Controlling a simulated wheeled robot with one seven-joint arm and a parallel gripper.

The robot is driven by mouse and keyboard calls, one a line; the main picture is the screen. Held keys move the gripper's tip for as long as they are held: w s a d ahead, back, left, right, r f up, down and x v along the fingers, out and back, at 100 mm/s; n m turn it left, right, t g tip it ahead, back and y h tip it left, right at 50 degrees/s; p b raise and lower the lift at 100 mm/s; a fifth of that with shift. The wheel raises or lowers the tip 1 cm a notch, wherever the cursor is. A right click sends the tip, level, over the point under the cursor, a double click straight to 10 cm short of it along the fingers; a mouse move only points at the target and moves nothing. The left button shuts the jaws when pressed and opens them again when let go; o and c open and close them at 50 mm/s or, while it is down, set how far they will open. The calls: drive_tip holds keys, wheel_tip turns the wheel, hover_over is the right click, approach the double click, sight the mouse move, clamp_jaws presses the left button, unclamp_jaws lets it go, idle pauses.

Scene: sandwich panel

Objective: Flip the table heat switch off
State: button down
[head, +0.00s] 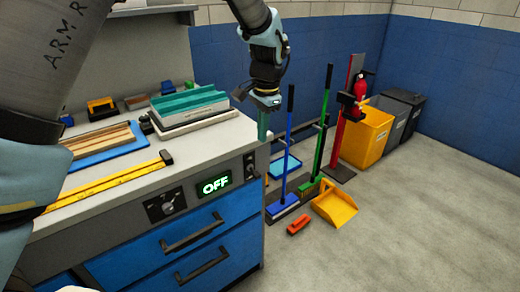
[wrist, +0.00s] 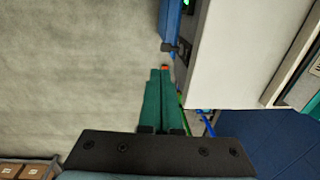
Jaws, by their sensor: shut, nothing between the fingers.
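The table heat switch (head: 250,166) is a small dark switch plate at the right end of the grey front panel, beside a lit green display (head: 216,185) that reads OFF. The switch's lever position is too small to tell. In the wrist view a dark stub (wrist: 170,47), likely the switch, sticks out from the panel, ahead of the fingertips; a green glow (wrist: 187,3) shows at the top edge. My gripper (head: 263,137) hangs just past the bench's right corner, its teal fingers pointing down. In the wrist view the fingers (wrist: 160,72) are together, with nothing between them.
A dial (head: 165,205) sits left of the display, above blue drawers with protruding handles (head: 192,233). The benchtop (head: 215,143) holds stacked panels (head: 188,105). Brooms (head: 288,150) and a yellow dustpan (head: 335,205) stand right of the bench. Open floor lies in front.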

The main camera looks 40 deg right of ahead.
drive_tip(key=shift+s+r, duration=0.2)
drive_tip(key=shift+r, duration=0.85)
drive_tip(key=w+a+r+n, duration=0.1)
drive_tip(key=w+a+n, duration=0.4)
drive_tip(key=a, duration=0.7)
drive_tip(key=w+a+n, duration=0.3)
drive_tip(key=w+a, duration=0.4)
drive_tip(key=a, duration=0.4)
drive_tip(key=s+a+n, duration=0.3)
drive_tip(key=a+n, duration=0.1)
drive_tip(key=a, duration=0.8)
drive_tip(key=s+a+n, duration=0.3)
drive_tip(key=a+n, duration=0.2)
drive_tip(key=a, duration=0.8)
drive_tip(key=shift+s+a+f+t, duration=0.15)
drive_tip(key=shift+a+f+t, duration=0.1)
drive_tip(key=shift+f+t, duration=0.1)
